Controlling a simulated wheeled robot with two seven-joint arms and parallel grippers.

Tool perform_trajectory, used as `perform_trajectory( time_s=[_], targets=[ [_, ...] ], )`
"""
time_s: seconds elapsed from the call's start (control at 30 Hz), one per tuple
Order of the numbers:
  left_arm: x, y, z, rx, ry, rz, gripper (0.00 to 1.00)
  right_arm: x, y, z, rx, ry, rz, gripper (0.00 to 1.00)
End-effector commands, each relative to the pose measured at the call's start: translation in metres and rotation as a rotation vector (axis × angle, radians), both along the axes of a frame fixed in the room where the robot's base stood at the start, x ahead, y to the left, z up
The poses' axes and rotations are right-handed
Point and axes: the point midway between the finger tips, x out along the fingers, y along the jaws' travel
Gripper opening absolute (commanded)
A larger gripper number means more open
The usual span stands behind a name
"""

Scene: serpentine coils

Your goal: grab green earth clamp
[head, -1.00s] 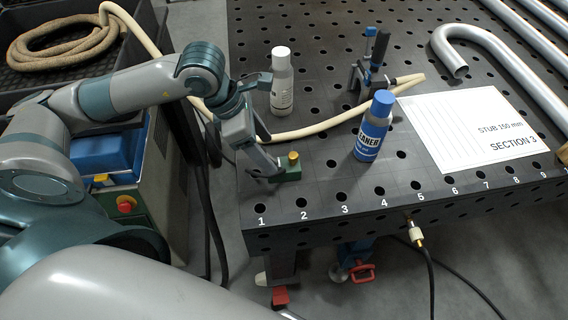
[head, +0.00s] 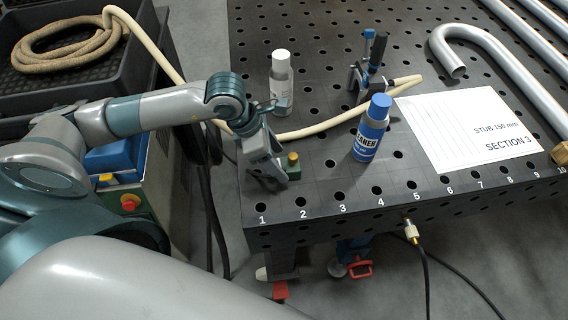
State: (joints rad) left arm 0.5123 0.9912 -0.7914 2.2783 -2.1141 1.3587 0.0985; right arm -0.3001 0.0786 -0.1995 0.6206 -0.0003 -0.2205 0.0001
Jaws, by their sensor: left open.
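The green earth clamp (head: 293,167), a small green block with a yellow top, sits on the black perforated table near its left front corner, behind the numbers 1 and 2. My left gripper (head: 279,182) points down at the clamp's left side and hides part of it. Its jaws are open. I cannot tell whether a finger touches the clamp. My right gripper is not in view.
A blue cleaner bottle (head: 371,128) stands to the right of the clamp, and a white bottle (head: 281,83) stands behind it. A cream hose (head: 330,124) runs across the table behind the clamp. A white sheet (head: 470,130) lies at the right.

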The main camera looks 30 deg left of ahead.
Motion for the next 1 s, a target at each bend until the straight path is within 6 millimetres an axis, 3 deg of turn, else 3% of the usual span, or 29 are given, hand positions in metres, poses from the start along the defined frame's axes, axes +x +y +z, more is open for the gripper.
perform_trajectory(
  time_s=[0.27,0.7,0.73,0.9,1.0],
  targets=[
    [0.006,-0.008,-0.022,-0.001,0.001,-0.001,0.62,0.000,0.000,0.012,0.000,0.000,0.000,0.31],
    [0.006,-0.007,-0.022,-0.001,0.001,0.000,0.62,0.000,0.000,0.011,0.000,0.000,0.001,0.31],
    [0.006,-0.007,-0.022,-0.001,0.001,0.000,0.60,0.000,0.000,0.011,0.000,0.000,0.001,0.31],
    [0.006,-0.007,-0.022,0.000,0.000,0.000,0.19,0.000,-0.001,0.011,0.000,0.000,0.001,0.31],
    [0.006,-0.007,-0.022,0.000,0.000,0.000,0.00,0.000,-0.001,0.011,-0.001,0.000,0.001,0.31]
  ],
)
